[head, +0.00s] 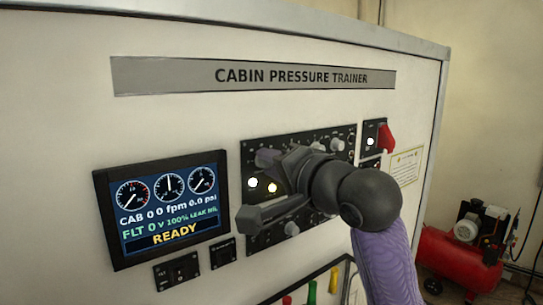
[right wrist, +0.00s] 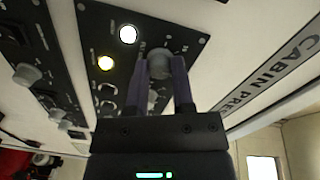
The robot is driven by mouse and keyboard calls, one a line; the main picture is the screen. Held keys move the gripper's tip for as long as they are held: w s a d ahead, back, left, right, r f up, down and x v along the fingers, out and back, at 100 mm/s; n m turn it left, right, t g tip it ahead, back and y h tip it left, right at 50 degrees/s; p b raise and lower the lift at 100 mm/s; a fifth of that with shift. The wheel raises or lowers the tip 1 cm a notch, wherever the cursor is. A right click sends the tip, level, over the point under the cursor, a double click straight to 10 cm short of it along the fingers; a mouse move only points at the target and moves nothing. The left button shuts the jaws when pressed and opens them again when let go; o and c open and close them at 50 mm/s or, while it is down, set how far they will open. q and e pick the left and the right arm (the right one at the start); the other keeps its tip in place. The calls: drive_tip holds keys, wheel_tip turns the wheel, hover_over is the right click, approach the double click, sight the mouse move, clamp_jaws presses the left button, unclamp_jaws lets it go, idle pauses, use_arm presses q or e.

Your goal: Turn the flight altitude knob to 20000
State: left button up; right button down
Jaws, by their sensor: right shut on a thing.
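A grey round knob (right wrist: 158,66) on the dark control panel (right wrist: 103,30) sits between the two purple fingers of my right gripper (right wrist: 161,74), which is shut on it. The knob's label and scale cannot be read. The display (head: 165,207) reads FLT 0, CAB 0, 0 fpm, 0.0 psi and READY. My left gripper is not in view.
Two lit round lamps (head: 263,185) are just below the gripper. Other knobs (head: 337,144) and a red-handled switch (head: 386,139) are to the right. Small switch plates (head: 177,271) sit under the display. A red compressor (head: 460,258) stands on the floor at right.

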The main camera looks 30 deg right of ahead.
drive_tip(key=shift+r+m+p, duration=0.15)
drive_tip(key=shift+m+p, duration=0.4)
drive_tip(key=shift+m, duration=0.55)
drive_tip(key=shift+c, duration=2.4)
unclamp_jaws()
drive_tip(key=shift+d, duration=0.15)
drive_tip(key=s+b, duration=0.5)
drive_tip(key=s, duration=0.4)
drive_tip(key=shift+s+d+b, duration=0.3)
drive_tip(key=shift+s+b, duration=0.1)
